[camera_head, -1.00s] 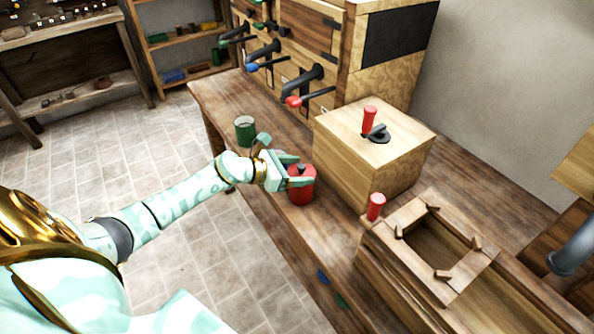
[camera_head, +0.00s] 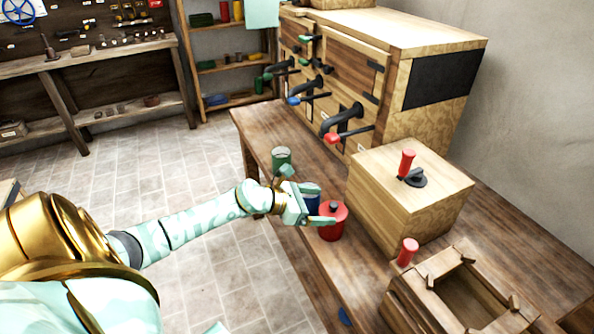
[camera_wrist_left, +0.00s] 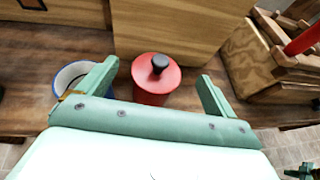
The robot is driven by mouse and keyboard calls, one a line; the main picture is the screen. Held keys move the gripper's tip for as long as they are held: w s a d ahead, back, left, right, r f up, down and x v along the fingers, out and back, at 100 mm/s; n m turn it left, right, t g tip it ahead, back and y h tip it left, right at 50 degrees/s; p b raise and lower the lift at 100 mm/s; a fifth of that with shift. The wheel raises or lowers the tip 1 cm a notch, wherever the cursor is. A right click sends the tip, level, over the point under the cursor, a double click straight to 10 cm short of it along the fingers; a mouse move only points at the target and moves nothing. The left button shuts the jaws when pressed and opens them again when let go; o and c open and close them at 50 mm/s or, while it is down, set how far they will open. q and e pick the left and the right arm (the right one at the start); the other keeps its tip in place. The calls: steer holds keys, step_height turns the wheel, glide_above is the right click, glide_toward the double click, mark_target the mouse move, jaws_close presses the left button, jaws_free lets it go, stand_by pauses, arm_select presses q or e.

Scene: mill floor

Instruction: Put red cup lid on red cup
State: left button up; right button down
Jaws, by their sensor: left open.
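The red cup (camera_head: 332,230) stands upright on the wooden bench, and it also shows in the left wrist view (camera_wrist_left: 152,98). The red cup lid (camera_head: 333,210), with its black knob, sits on top of the cup, and from above (camera_wrist_left: 157,70) it looks level and centred. My left gripper (camera_head: 317,205) is open and empty, just left of the cup. In the left wrist view its fingers (camera_wrist_left: 156,85) point to either side of the cup, with space between them and the lid. I do not see my right gripper clearly in any view.
A green cup (camera_head: 281,158) is farther back. A wooden box (camera_head: 415,195) with a red handle is right of the red cup. Clamps (camera_head: 345,125) jut from the cabinet.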

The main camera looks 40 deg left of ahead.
arm_select(q)
steer(key=v, duration=0.8)
steer(key=shift+s, duration=0.2)
steer(key=shift+a, duration=0.1)
